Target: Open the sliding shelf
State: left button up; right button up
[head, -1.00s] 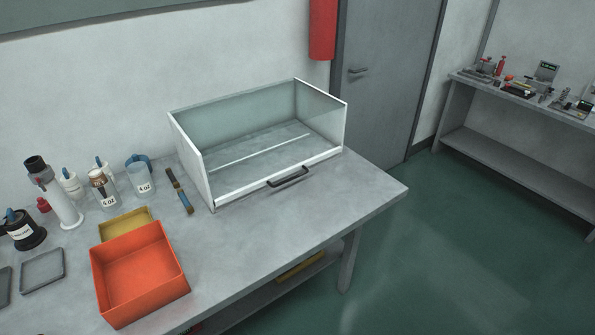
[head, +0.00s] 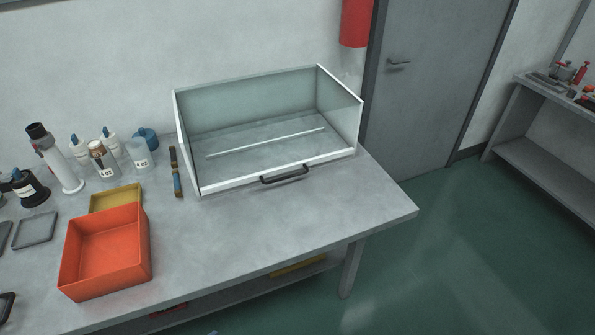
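The sliding shelf is a glass-sided box with a white frame (head: 228,184) on the back part of the grey table. Its black bar handle (head: 285,174) sits at the middle of the low front edge. The box looks empty apart from a thin white strip (head: 265,143) running across its floor. I cannot tell from this view whether the shelf is slid out at all. Neither of my grippers is in view, and nothing touches the handle.
An orange bin (head: 105,252) and a yellow tray (head: 116,198) stand left of the box. Several bottles and measuring cups line the table's back left. A blue-handled tool (head: 175,172) lies beside the box. The grey table (head: 300,217) is clear before the handle.

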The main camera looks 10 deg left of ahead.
aim_at(232, 157)
jog(key=i+l+u, duration=0.1)
jog(key=l, duration=0.3)
jog(key=i+l+u, duration=0.1)
jog(key=l, duration=0.3)
jog(key=i+l+u, duration=0.1)
jog(key=l, duration=0.35)
jog(key=i+l+u, duration=0.1)
jog(key=i+l, duration=0.15)
jog(key=l, duration=0.6)
jog(key=i+l+u, duration=0.1)
jog(key=i, duration=0.4)
